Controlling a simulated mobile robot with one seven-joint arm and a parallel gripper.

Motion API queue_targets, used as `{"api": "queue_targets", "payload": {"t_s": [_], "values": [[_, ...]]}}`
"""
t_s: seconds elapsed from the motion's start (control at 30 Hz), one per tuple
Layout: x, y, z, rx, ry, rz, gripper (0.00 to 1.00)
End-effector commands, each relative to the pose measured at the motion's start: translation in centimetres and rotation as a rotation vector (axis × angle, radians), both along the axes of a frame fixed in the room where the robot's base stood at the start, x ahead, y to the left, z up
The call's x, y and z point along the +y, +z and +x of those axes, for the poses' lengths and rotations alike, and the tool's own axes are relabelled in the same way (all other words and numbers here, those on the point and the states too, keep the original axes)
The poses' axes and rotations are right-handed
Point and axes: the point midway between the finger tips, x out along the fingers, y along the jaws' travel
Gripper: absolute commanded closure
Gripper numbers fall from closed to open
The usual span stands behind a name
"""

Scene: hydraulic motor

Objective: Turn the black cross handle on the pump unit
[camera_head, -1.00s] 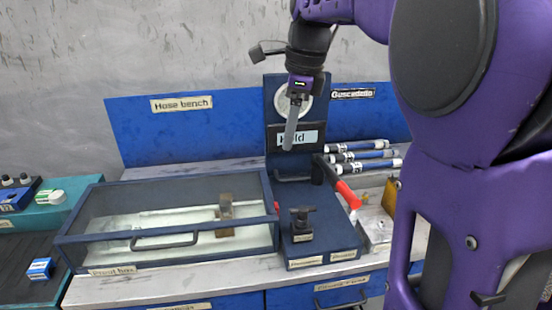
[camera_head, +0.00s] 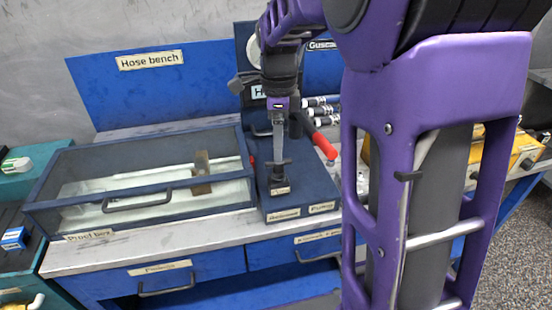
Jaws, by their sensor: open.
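The blue pump unit (camera_head: 318,188) stands on the bench, right of the glass-sided box. Its small black cross handle (camera_head: 281,164) sits on top of a dark valve body near the front left of the unit. My gripper (camera_head: 279,148) points straight down just above the cross handle, seen edge-on. Its fingers overlap the upper part of the handle in the picture, and I cannot tell whether they touch it. The gap between the fingers is hidden.
A lever with a red grip (camera_head: 323,146) rises close to the right of my gripper. The glass-sided box (camera_head: 140,211) with a front handle is at left. Printed tubes (camera_head: 322,101) lie behind the lever. My purple arm hides the bench's right part.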

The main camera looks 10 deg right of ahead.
Motion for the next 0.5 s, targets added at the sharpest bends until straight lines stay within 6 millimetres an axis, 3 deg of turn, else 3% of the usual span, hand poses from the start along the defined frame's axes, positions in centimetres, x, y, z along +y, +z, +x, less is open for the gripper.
{"api": "queue_targets", "payload": {"t_s": [0.03,0.2,0.5], "values": [[0.0,-1.3,-0.1,0.004,0.0,0.0,0.36],[0.0,-3.7,-0.1,0.003,0.0,0.001,0.36],[0.0,-4.9,0.0,0.0,0.0,0.001,0.36]]}}
